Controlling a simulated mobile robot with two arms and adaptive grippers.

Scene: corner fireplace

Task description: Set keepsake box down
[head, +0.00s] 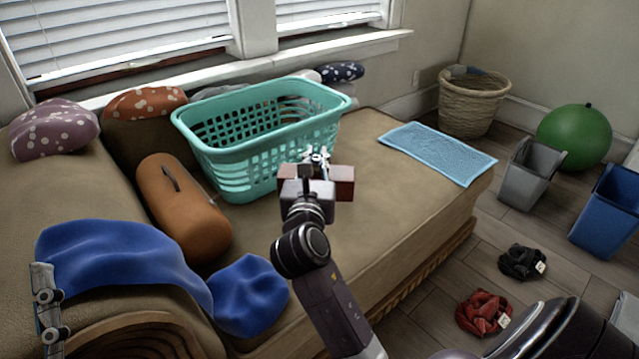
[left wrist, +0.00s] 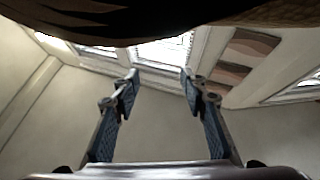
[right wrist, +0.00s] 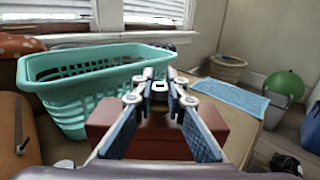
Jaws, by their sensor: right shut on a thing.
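The keepsake box, a reddish-brown block (head: 344,185), is at my right gripper (head: 318,158), over the tan couch seat (head: 385,205) in front of the teal basket. In the right wrist view the box (right wrist: 160,142) shows behind and between the fingers of my right gripper (right wrist: 160,76), whose tips are close together, shut on it. I cannot tell whether the box touches the seat. My left gripper (left wrist: 160,76) is open and empty in the left wrist view; what seems to be one of its fingers shows at the head view's left edge.
The teal laundry basket (head: 255,125) stands just behind the box. An orange-brown bolster (head: 180,205) and blue cloth (head: 115,258) lie to the left. A light-blue towel (head: 438,153) lies at the seat's right end. Bare seat lies between the box and the towel.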

